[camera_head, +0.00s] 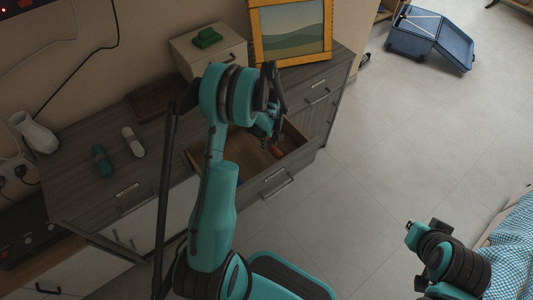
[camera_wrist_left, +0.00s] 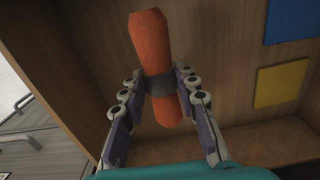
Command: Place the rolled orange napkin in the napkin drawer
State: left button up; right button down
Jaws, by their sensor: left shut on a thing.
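The rolled orange napkin (camera_wrist_left: 151,42) with a dark grey band round its middle is held between the fingers of my left gripper (camera_wrist_left: 162,84) in the left wrist view. In the head view my left gripper (camera_head: 272,140) is over the open wooden drawer (camera_head: 236,152), with a bit of the orange napkin (camera_head: 277,151) showing below it. The wrist view shows the drawer's wooden floor (camera_wrist_left: 225,70) behind the napkin. I cannot tell whether the napkin touches it. My right gripper (camera_head: 411,236) is at the lower right, far from the drawer; its finger opening is unclear.
A blue piece (camera_wrist_left: 291,20) and a yellow piece (camera_wrist_left: 281,84) lie flat in the drawer. On the grey dresser are a teal roll (camera_head: 103,160), a white roll (camera_head: 132,141), a white vase (camera_head: 35,132), a small box (camera_head: 208,52) and a framed picture (camera_head: 291,30). Open floor lies right.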

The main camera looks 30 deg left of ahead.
aim_at(270, 150)
pick_arm(q)
notch_tip(270, 150, down, 5)
jog(key=shift+r+b, duration=0.15)
jog(key=shift+b, duration=0.7)
jog(key=shift+r, duration=0.1)
jog(key=o, duration=1.2)
jog(key=shift+c, duration=0.2)
